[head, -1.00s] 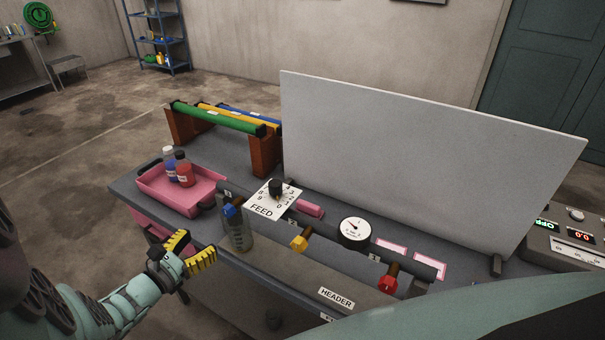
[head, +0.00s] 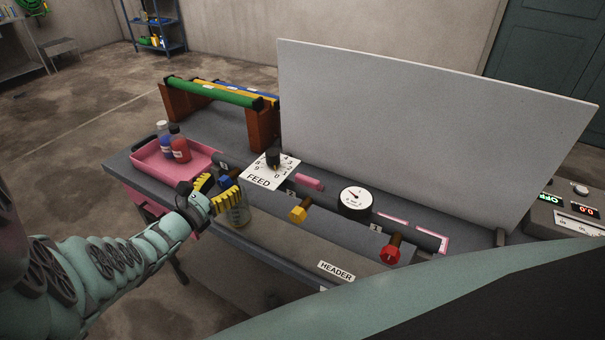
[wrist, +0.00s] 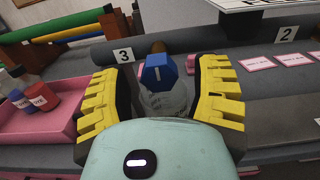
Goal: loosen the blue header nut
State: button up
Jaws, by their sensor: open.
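The blue header nut (wrist: 158,73) is a hex nut with a pale line on its face, on a short brown stub of the header pipe (wrist: 190,55) beside the number 3 label. In the head view the blue nut (head: 225,181) shows partly, between my fingers. My gripper (wrist: 162,92) is open, with yellow ribbed fingers on either side of the nut and a gap to each finger. The gripper also shows in the head view (head: 217,192). A clear container (wrist: 168,102) stands below the nut, partly hidden by my gripper.
A yellow nut (head: 297,214) and a red nut (head: 390,254) sit farther right along the pipe, with a gauge (head: 355,201) between them. A pink tray (head: 150,164) with bottles is at left. The FEED dial plate (head: 262,182) stands close right.

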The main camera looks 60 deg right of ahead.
jog(key=shift+w+d, duration=0.1)
jog(key=shift+d, duration=0.35)
dwell(0.3)
grip_shut()
dwell(0.4)
